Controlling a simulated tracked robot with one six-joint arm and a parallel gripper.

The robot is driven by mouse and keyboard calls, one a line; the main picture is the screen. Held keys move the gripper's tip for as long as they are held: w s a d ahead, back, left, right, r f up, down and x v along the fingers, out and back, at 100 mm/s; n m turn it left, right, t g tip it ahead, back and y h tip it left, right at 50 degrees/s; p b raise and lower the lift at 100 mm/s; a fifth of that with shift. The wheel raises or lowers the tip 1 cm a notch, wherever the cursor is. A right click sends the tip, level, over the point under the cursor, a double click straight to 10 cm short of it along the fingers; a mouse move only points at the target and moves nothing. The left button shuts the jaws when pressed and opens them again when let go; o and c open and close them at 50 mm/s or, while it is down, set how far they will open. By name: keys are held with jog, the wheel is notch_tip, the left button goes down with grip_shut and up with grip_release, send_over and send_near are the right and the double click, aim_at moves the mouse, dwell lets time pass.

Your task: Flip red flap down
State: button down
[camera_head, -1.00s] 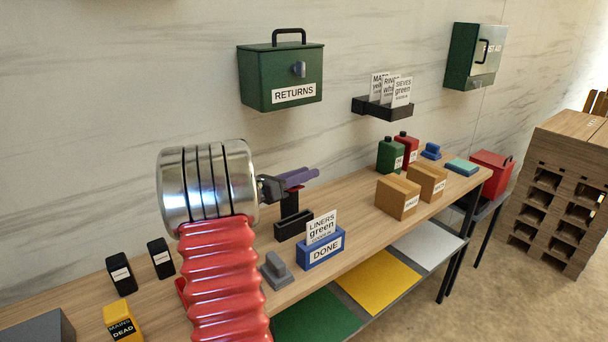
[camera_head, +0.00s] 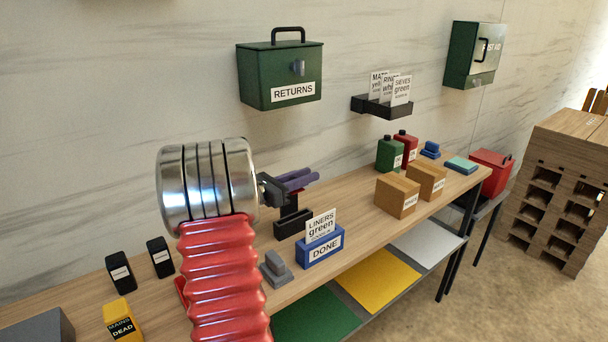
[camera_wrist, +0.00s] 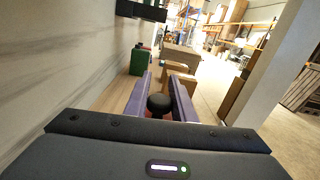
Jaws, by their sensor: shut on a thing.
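My gripper (camera_head: 312,177), with two purple fingers, is over the bench just above a black post (camera_head: 289,205) with a dark base. In the wrist view, the fingers of my gripper (camera_wrist: 161,88) are on either side of a round black knob (camera_wrist: 159,104), and the gripper is shut on it. A little red (camera_wrist: 160,118) shows below the knob between the fingers, and it seems to be the red flap. The fingers and wrist hide most of the flap, so I cannot tell its tilt.
A blue DONE holder (camera_head: 319,251) with a card and a grey block (camera_head: 275,268) stand in front of the post. Cardboard boxes (camera_head: 397,197) and a green bottle (camera_head: 390,153) stand farther right. A green RETURNS box (camera_head: 281,78) hangs on the wall behind.

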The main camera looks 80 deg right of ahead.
jog(key=c, duration=2.5)
grip_release()
jog(key=shift+s+a+f+m, duration=0.1)
jog(key=shift+f+m, duration=0.1)
jog(key=shift+m, duration=0.3)
jog(key=shift+c, duration=0.2)
grip_shut()
jog(key=o, duration=1)
grip_release()
jog(key=shift+a, duration=0.1)
jog(key=v, duration=1.3)
jog(key=shift+w+a, duration=0.2)
jog(key=shift+w, duration=0.1)
